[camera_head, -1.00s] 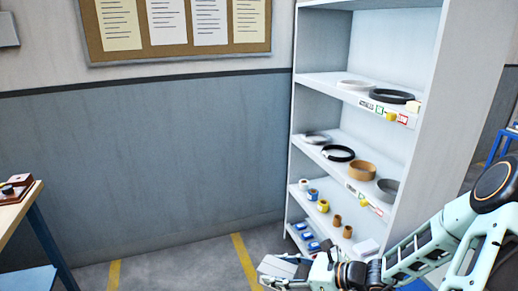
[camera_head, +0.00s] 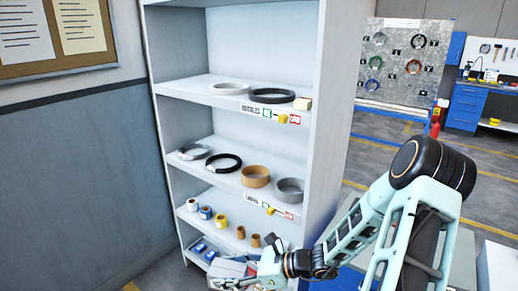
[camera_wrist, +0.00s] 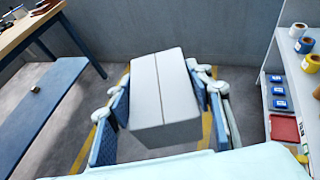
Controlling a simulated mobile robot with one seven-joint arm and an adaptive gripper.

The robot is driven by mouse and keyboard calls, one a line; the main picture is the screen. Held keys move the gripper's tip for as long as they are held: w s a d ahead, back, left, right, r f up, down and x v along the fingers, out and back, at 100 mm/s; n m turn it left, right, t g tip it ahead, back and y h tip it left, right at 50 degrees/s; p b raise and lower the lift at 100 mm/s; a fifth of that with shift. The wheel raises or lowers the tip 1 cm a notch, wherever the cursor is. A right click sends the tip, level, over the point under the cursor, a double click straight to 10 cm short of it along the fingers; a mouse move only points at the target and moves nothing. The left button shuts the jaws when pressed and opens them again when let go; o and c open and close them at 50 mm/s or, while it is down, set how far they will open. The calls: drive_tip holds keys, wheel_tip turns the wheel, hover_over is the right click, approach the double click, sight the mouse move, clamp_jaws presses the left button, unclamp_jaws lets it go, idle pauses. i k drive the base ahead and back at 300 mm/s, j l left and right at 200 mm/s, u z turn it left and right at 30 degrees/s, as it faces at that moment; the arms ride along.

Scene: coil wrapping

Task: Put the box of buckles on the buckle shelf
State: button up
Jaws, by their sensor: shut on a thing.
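A plain closed light-grey box (camera_wrist: 165,95) is between the two blue-padded fingers of my gripper (camera_wrist: 160,88) in the wrist view. The fingers are shut on its sides and its top seam faces the camera. In the head view my gripper (camera_head: 238,272) is low at the bottom edge, in front of the shelf unit's lowest levels. The white shelf unit (camera_head: 328,120) has several levels. Its upper level (camera_head: 195,90) carries a white ring, a black ring and a small cream block; its front label is too small to read surely.
The level below (camera_head: 222,180) holds several rings, and a lower one holds tape rolls (camera_head: 220,220). Blue packs (camera_wrist: 277,90) and a red tray (camera_wrist: 285,128) sit low on the unit in the wrist view. A wooden-topped table (camera_wrist: 35,22) stands left.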

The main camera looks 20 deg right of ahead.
sight(177, 83)
drive_tip(key=i+j+z, duration=0.45)
drive_tip(key=j+z, duration=0.25)
drive_tip(key=i+j+z, duration=0.2)
drive_tip(key=z, duration=0.2)
drive_tip(key=i+j+z, duration=0.1)
drive_tip(key=j+z, duration=0.2)
drive_tip(key=j, duration=0.35)
drive_tip(key=j+z, duration=0.3)
drive_tip(key=j, duration=0.35)
drive_tip(key=i, duration=0.05)
